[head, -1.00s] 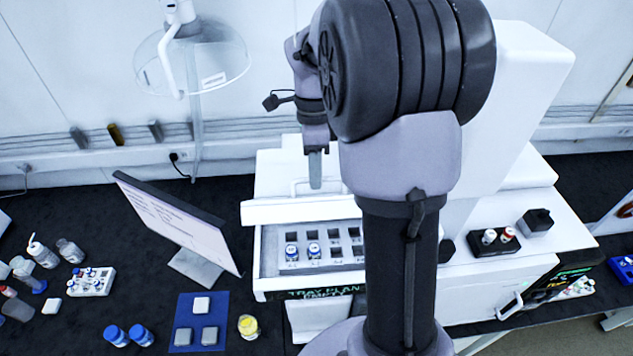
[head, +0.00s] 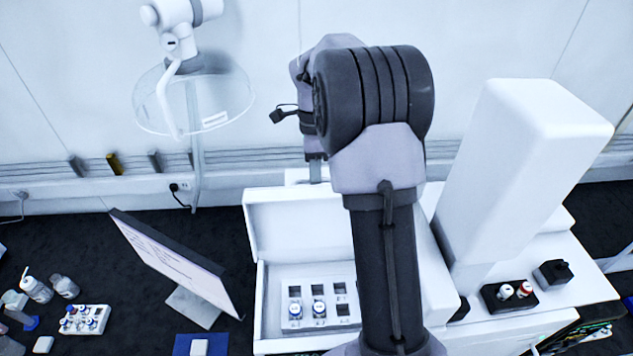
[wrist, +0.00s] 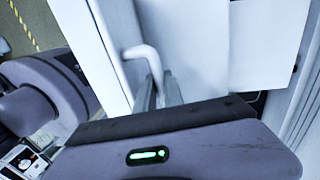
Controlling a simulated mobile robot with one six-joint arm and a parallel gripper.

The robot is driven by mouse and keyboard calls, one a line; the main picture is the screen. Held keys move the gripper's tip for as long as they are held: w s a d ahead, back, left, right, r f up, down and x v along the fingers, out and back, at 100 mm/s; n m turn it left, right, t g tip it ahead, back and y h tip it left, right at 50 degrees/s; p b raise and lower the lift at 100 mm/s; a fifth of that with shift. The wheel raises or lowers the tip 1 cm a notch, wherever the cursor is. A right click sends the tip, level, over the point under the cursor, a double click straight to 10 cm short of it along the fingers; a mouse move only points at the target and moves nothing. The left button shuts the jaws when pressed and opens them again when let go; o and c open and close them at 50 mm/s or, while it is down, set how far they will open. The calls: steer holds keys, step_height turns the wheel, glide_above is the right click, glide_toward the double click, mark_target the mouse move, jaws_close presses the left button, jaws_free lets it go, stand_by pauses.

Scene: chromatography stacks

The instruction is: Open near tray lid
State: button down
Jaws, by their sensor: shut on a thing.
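The white near tray lid (head: 285,222) stands raised, close to upright, behind its open tray (head: 270,310) in the head view, with its inner face showing. In the wrist view the lid's white bar handle (wrist: 141,51) runs into my gripper (wrist: 160,92), whose fingers are close together on it. In the head view my gripper (head: 317,172) is just behind the lid's top edge, mostly hidden by my arm. The open tray holds an insert with square wells, and two blue-and-white vials (head: 295,310) stand in it. My arm hides the tray's right side.
A tilted monitor (head: 170,250) stands left of the tray. A tall white housing (head: 530,170) rises to the right, with a black vial block (head: 508,296) beside it. A clear round shield (head: 195,100) hangs at the upper left. A vial rack (head: 85,320) sits at the lower left.

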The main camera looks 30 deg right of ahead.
steer(key=shift+w+d+f, duration=0.3)
steer(key=shift+w+d, duration=0.05)
steer(key=shift+w, duration=0.3)
steer(key=c, duration=1.5)
jaws_free()
steer(key=shift+o, duration=0.2)
steer(key=w+d+r+p, duration=0.1)
steer(key=w+r+p, duration=0.2)
steer(key=r, duration=1.4)
steer(key=shift+d, duration=0.3)
